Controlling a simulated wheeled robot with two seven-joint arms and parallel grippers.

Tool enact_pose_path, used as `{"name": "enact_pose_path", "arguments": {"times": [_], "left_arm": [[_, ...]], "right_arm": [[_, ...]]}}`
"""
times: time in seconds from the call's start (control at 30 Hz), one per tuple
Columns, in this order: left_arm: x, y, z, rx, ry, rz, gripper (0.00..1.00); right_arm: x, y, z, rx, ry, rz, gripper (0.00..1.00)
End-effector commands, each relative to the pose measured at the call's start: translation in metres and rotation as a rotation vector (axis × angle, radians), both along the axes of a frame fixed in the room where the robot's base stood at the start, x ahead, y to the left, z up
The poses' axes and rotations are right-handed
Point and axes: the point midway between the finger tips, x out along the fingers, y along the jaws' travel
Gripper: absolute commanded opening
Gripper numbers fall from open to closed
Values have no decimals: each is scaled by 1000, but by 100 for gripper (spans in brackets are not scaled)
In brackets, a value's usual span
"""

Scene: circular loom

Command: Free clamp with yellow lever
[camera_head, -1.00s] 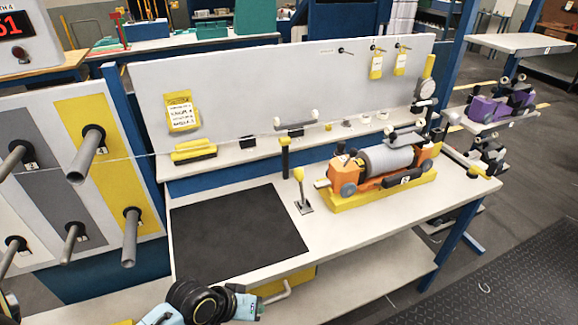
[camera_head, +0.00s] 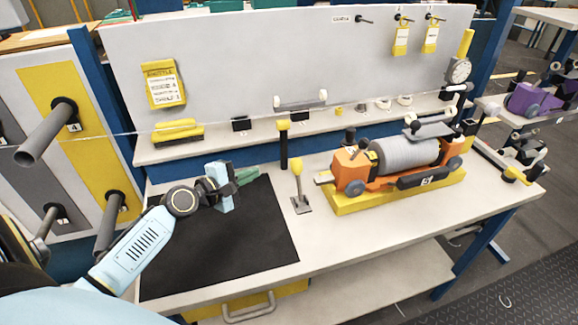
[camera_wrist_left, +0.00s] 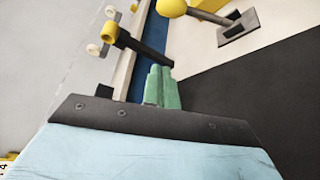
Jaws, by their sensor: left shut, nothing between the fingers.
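A lever with a yellow knob (camera_head: 297,170) stands on a small grey plate on the bench, and it leans slightly. In the left wrist view its yellow knob (camera_wrist_left: 171,8) is at the top, cut by the frame edge. Behind it stands a black post with a yellow cap (camera_head: 283,125), also in the left wrist view (camera_wrist_left: 110,32). Which one is the clamp is not labelled. My left gripper (camera_head: 248,176) is above the black mat, left of the lever and apart from it. Its green fingers (camera_wrist_left: 162,86) are shut and empty. My right gripper is out of view.
An orange shuttle (camera_head: 381,178) with a grey roll sits on a yellow base right of the lever. The black mat (camera_head: 230,240) is bare. A shelf behind holds a yellow block (camera_head: 176,129) and small parts. Grey pegs (camera_head: 45,135) stick out at left.

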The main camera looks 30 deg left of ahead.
Motion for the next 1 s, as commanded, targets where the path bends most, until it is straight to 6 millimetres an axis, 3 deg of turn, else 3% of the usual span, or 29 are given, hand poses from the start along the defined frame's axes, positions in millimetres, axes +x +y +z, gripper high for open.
{"name": "enact_pose_path", "arguments": {"times": [0.2, 0.37, 0.9, 1.0], "left_arm": [[0, -1, 0, 4, 1, -2, 0], [9, -3, -2, 4, 1, -2, 0], [99, -24, -22, 5, 1, -4, 0], [88, -37, -11, 5, 3, -6, 0]], "right_arm": [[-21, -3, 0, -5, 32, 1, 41], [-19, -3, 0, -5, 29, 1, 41], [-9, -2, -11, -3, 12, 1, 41], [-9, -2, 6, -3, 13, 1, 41]]}}
